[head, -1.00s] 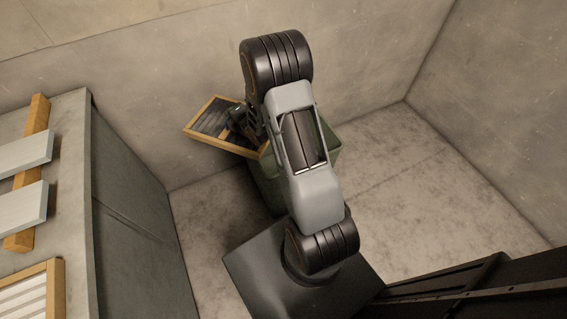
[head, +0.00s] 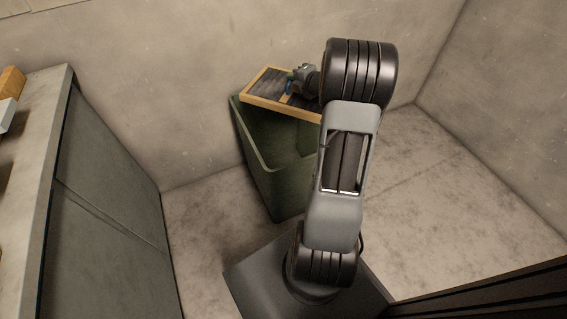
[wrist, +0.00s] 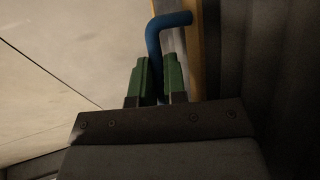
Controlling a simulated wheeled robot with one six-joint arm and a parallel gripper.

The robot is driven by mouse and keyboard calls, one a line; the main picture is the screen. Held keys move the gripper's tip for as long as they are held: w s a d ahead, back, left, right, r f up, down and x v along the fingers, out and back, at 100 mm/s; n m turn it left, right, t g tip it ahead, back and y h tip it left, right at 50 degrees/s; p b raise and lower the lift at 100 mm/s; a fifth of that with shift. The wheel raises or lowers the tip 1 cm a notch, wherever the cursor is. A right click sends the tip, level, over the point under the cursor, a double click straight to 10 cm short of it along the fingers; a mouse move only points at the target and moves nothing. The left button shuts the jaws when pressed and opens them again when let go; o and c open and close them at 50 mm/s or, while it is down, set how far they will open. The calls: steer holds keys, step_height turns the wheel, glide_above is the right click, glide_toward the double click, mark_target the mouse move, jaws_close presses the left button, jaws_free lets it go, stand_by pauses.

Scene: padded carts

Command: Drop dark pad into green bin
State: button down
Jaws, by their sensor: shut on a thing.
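The dark pad (head: 270,84) is a dark ribbed panel in a light wooden frame. In the head view it is held over the far edge of the green bin (head: 284,190), slightly tilted. My gripper (head: 290,82) is shut on the pad's blue handle. In the wrist view the green fingertips (wrist: 158,78) close around the blue handle (wrist: 153,42), with the frame and dark ribs of the pad (wrist: 238,45) to the right. The near part of the bin's opening shows and looks empty. My arm hides the pad's right end and the bin's right side.
A grey cabinet (head: 100,200) stands at the left, with part of a wooden bar and a pale panel on top. A concrete wall (head: 190,80) rises close behind the bin. Bare floor (head: 455,170) lies to the right.

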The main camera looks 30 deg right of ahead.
steer(key=shift+f+b, duration=1.55)
steer(key=shift+f, duration=0.75)
steer(key=c, duration=1.1)
jaws_free()
steer(key=shift+r, duration=0.1)
steer(key=p+v, duration=0.4)
steer(key=v, duration=0.9)
steer(key=shift+s+r, duration=0.1)
steer(key=shift+s, duration=0.15)
